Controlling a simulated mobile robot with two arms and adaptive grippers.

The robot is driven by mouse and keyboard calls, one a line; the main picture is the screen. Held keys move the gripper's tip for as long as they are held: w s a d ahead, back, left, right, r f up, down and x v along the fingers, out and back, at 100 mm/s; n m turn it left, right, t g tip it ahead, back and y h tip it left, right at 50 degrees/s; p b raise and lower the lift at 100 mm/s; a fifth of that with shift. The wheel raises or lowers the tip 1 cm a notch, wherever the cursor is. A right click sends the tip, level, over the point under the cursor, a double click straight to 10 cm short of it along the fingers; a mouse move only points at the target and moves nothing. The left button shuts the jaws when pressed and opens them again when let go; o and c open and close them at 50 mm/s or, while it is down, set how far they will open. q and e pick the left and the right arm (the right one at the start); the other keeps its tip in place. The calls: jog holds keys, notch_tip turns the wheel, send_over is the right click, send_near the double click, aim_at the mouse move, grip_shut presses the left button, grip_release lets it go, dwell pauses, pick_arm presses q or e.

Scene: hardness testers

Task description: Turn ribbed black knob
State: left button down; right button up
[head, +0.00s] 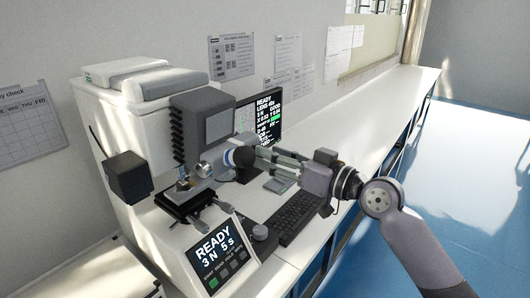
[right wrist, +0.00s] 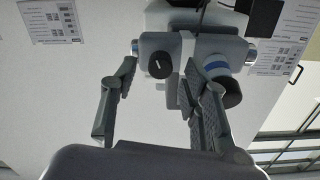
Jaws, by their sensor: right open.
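The hardness tester (head: 140,125) stands on the bench at the left. My right gripper (head: 258,156) is at its right side, with the fingers spread and nothing seen between them. A dark eyepiece-like cylinder with a blue ring (head: 229,157) is beside the fingertips; it also shows behind the right finger in the right wrist view (right wrist: 229,90). My left gripper is not seen.
A display panel reading READY (head: 214,252) stands at the tester's front. A black keyboard (head: 297,218) lies below my right arm, and a monitor (head: 268,119) stands behind the gripper. The white bench (head: 375,110) is clear toward the back right.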

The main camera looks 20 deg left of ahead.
jog(key=v, duration=0.9)
